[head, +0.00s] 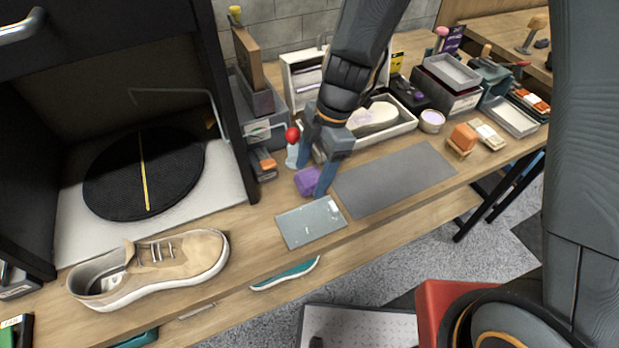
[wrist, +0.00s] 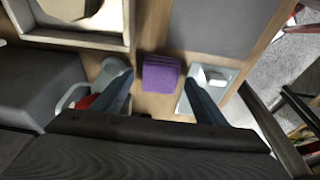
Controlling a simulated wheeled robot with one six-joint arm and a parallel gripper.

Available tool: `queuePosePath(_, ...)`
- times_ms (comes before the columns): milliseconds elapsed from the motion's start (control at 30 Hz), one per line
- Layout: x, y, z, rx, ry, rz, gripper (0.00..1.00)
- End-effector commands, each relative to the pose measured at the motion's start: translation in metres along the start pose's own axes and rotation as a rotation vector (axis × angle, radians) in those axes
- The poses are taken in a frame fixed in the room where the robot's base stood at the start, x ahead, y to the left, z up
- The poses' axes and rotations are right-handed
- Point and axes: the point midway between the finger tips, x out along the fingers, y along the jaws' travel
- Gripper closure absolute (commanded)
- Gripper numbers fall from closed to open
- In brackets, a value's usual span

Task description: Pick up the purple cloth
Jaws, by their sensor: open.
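The purple cloth (head: 308,181) is a small folded block on the wooden table, left of the grey mat. In the wrist view the cloth (wrist: 161,74) lies between and just beyond my two finger tips. My gripper (head: 314,180) is open and points down, with one blue finger on each side of the cloth in the head view. In the wrist view my gripper (wrist: 158,88) has its fingers well apart with nothing held. Whether the fingers touch the cloth cannot be told.
A grey mat (head: 395,181) lies right of the cloth and a pale glassy plate (head: 311,222) in front. A bottle with a red top (head: 292,146) stands close behind. A beige sneaker (head: 150,266) sits at the left. A white tray (head: 408,124) is behind the mat.

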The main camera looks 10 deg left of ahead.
Motion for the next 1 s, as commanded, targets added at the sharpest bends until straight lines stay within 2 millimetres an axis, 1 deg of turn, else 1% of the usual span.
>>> queuePosePath(233,0.001,0.000,0.000,0.000,-0.001,0.001,0.34)
queuePosePath(267,0.001,0.000,0.000,0.000,-0.001,0.001,0.38)
queuePosePath(500,0.001,0.000,0.000,0.000,-0.001,0.001,0.78)
queuePosePath(533,0.001,0.000,0.000,0.000,0.000,0.001,0.78)
queuePosePath(567,0.001,0.000,0.000,0.000,0.000,0.001,0.82)
queuePosePath(833,-0.001,0.000,-0.001,-0.001,0.000,0.001,0.82)
queuePosePath(1000,-0.012,0.001,-0.004,-0.002,0.000,0.004,0.82)
